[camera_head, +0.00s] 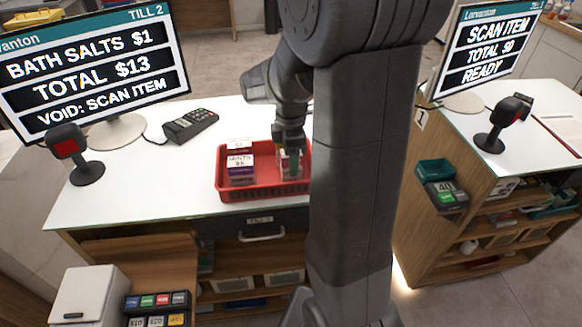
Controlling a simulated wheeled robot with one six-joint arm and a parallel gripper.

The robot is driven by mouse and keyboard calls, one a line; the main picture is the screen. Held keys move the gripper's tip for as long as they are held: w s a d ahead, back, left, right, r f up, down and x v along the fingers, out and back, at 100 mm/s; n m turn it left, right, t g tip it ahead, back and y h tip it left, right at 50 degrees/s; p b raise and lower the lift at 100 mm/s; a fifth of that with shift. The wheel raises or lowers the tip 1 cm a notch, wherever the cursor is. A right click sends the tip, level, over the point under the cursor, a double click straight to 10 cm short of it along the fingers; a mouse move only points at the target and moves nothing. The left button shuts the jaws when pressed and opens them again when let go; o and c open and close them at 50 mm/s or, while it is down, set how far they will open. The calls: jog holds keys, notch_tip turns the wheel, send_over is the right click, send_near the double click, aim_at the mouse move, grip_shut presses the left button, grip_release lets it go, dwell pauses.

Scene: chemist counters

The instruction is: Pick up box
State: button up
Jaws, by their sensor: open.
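A red basket (262,190) sits on the white counter left of my arm. Inside it, on the left, stands a small box with a white top and purple front (240,165), labelled like "MINTS". A second small box (285,165), pale with a dark lower part, is in the basket's right side, partly hidden by my gripper. My gripper (289,163) reaches down into the basket at this second box, with its jaws open. The view does not show clearly whether the fingers touch the box. My arm column hides the basket's far right side.
Behind the basket is a card terminal (190,124). A till screen (90,70) and a scanner (75,153) stand at the left. Another counter (515,135) with a screen (487,50) and scanner (502,125) stands at the right. White counter left of the basket is clear.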

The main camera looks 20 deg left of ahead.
jog(key=c, duration=1.1)
jog(key=shift+r, duration=0.15)
